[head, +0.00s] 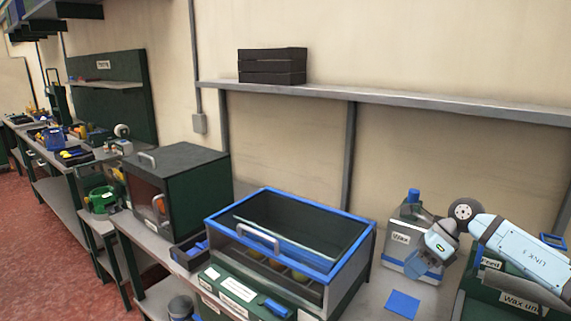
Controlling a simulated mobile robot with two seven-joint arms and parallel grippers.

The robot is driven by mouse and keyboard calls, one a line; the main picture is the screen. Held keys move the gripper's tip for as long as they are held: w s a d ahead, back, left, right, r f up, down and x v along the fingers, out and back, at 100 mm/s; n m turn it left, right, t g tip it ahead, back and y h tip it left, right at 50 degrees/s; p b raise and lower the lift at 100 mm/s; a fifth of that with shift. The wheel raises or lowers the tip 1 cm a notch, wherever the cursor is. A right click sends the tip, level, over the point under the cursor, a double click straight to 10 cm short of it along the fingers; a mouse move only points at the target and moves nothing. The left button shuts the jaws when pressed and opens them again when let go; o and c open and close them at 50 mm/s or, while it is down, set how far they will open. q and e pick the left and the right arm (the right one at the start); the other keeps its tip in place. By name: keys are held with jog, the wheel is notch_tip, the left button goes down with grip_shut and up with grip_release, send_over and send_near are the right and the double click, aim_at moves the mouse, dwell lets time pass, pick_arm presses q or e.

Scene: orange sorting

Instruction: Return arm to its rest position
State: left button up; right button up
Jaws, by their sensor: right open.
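My right arm (520,250) comes in from the right edge, with a light blue link and a dark round joint. It bends down at the joint to my right gripper (424,264), which is in front of the grey wax canister (394,250) and partly covers it. The gripper is open, and I see nothing held in it. Its fingers are small, and I cannot tell whether they touch the canister. My left gripper is not in view.
A blue-rimmed, clear-lidded box (366,233) with round orange-yellow things inside stands left of the gripper. A dark green bin (480,296) is below the right arm. A blue square (403,304) lies on the bench. A shelf (400,99) runs along the wall.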

jog(key=s+a+f+m+t+y+p, duration=0.2)
jog(key=s+a+m+t+y, duration=0.3)
jog(key=a+m, duration=0.4)
jog(key=s+a+f+m+t+y+p, duration=0.1)
jog(key=s+a+m+t+y+p, duration=0.1)
jog(key=s+a+m+t+y, duration=0.6)
jog(key=s+d+f+m+g+h+p, duration=0.1)
jog(key=s+f+m+h+p, duration=0.1)
jog(key=s+f+m+h, duration=0.6)
jog(key=s+d+f+m+g+h+p, duration=0.1)
jog(key=s+f+m+h, duration=0.8)
jog(key=m, duration=0.9)
jog(key=shift+s+d+f+m+p, duration=0.15)
jog(key=shift+s+d+m+p, duration=0.25)
jog(key=shift+s+d+p, duration=0.4)
jog(key=shift+a, duration=0.1)
